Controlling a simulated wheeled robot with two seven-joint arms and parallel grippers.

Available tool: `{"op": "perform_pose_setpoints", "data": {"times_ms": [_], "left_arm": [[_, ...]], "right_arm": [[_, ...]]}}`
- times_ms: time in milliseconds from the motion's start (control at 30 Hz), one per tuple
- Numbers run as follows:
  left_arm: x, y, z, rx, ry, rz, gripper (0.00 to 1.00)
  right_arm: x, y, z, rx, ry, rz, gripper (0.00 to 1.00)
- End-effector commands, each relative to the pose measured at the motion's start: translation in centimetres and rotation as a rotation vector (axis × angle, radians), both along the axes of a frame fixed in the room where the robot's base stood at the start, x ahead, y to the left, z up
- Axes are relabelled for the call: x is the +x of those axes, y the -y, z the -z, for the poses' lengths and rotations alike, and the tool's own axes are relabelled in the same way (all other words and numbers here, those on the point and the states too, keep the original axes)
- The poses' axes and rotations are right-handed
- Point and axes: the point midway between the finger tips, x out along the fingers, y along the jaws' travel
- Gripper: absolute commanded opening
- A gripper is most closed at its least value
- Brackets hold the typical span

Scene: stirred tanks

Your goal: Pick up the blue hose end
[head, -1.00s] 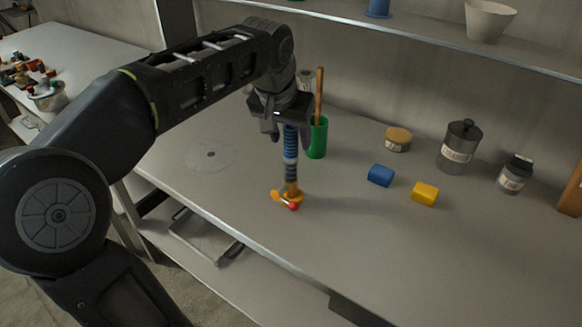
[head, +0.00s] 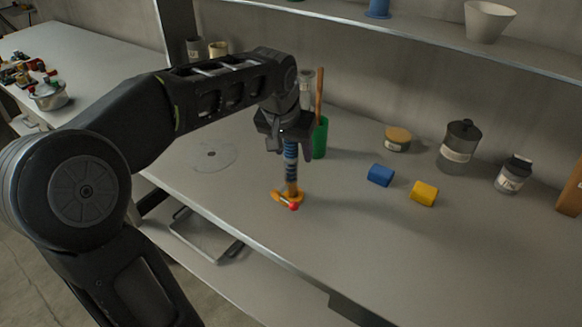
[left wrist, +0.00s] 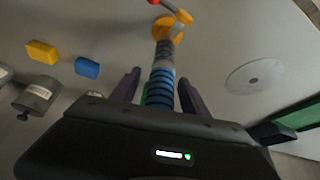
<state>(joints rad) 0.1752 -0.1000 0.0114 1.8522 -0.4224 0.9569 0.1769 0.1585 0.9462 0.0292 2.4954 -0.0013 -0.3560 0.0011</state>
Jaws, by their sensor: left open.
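The blue hose end (head: 290,151) is a ribbed blue piece standing upright on a grey and orange fitting. The orange valve (head: 290,195) at its foot stands on the bench and has a red-tipped lever. My left gripper (head: 283,143) is above the bench, pointing down, with its open fingers around the upper part of the hose end. In the left wrist view the blue ribs (left wrist: 159,88) show between the two fingers, with a gap visible on each side. The top of the hose end is hidden by the gripper. My right gripper is not in view.
A green cup (head: 320,138) with a wooden handle stands close behind the gripper. A blue block (head: 381,175), a yellow block (head: 424,193) and labelled jars (head: 459,147) are to the right. A flat disc (head: 210,156) lies left. The front right bench is clear.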

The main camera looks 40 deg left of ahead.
Motion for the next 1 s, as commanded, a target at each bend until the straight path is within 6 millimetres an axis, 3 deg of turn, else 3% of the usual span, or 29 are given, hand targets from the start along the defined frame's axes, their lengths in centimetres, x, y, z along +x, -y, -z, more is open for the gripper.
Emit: {"op": "perform_pose_setpoints", "data": {"times_ms": [267,900,1000], "left_arm": [[-0.01,0.0,-0.04,0.0,0.0,0.0,0.53],[0.01,0.01,-0.04,0.0,0.0,0.0,0.02],[-0.01,0.0,-0.04,0.0,0.0,0.0,0.0]], "right_arm": [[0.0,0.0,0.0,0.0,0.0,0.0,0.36],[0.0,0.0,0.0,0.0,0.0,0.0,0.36],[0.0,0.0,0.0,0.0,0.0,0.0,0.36]]}}
